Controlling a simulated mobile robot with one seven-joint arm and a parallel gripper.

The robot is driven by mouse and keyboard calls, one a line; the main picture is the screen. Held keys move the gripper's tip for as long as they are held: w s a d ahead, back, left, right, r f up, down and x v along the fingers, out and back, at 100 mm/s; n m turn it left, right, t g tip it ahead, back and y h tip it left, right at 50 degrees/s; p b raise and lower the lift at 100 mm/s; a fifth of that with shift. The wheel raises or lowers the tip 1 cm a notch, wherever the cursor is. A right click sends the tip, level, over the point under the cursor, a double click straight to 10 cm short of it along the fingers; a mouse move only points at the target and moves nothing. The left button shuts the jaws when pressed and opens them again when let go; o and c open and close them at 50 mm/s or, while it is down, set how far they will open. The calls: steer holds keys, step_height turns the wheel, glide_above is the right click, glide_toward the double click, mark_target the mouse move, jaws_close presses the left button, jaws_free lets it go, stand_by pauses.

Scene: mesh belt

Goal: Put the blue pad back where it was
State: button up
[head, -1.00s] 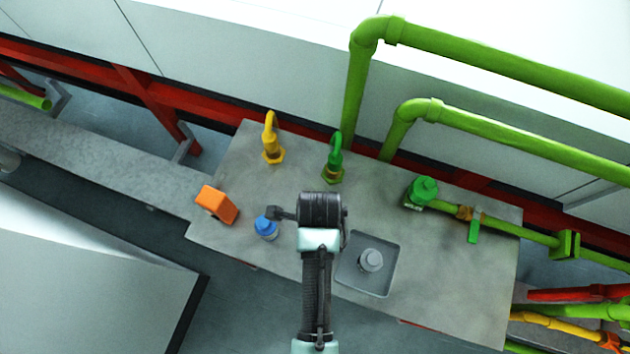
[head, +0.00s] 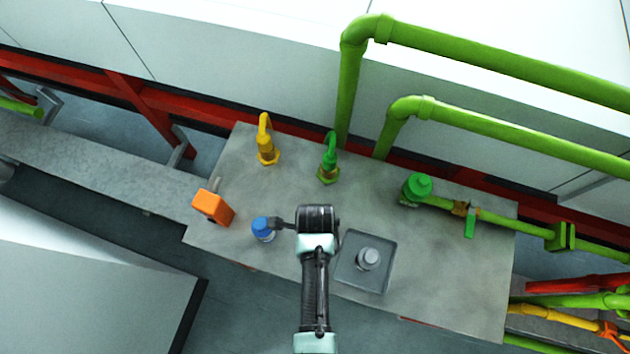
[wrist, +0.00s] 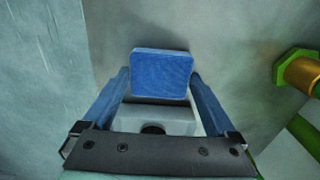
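The blue pad (wrist: 160,73) is a flat square with rounded corners in the wrist view. It sits between the tips of my gripper's two blue fingers, which meet its left and right edges, so my gripper (wrist: 160,82) looks shut on it. In the head view my gripper (head: 262,228) is a small blue and pale shape over the left part of the grey table (head: 440,285). There I cannot tell the pad apart from the blue fingers.
An orange block (head: 212,208) stands left of my gripper. Behind are a yellow hooked fitting (head: 266,145) and a green one (head: 328,165). A dark square tray (head: 350,280) with a grey knob (head: 368,258) is to the right. A green valve (head: 418,188) and pipe stand farther right.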

steer(key=shift+o, duration=0.5)
steer(key=shift+r, duration=0.15)
step_height(320, 180, up, 12)
steer(key=w+r+n+t, duration=0.6)
steer(key=w+r, duration=0.5)
steer(key=r, duration=0.5)
steer(key=w+r+n+t, duration=0.4)
steer(key=w+r+t, duration=0.3)
steer(key=w+r, duration=0.65)
steer(key=s+r+n+t, duration=0.2)
steer(key=r+n+t, duration=0.15)
steer(key=r, duration=0.95)
steer(key=s+r+n+t, duration=0.3)
steer(key=r+t, duration=0.2)
steer(key=r, duration=0.8)
steer(key=s+r+n+t, duration=0.5)
steer(key=s+r, duration=0.5)
steer(key=r, duration=0.4)
steer(key=shift+r+t, duration=0.4)
steer(key=shift+t, duration=0.05)
steer(key=shift+d, duration=0.1)
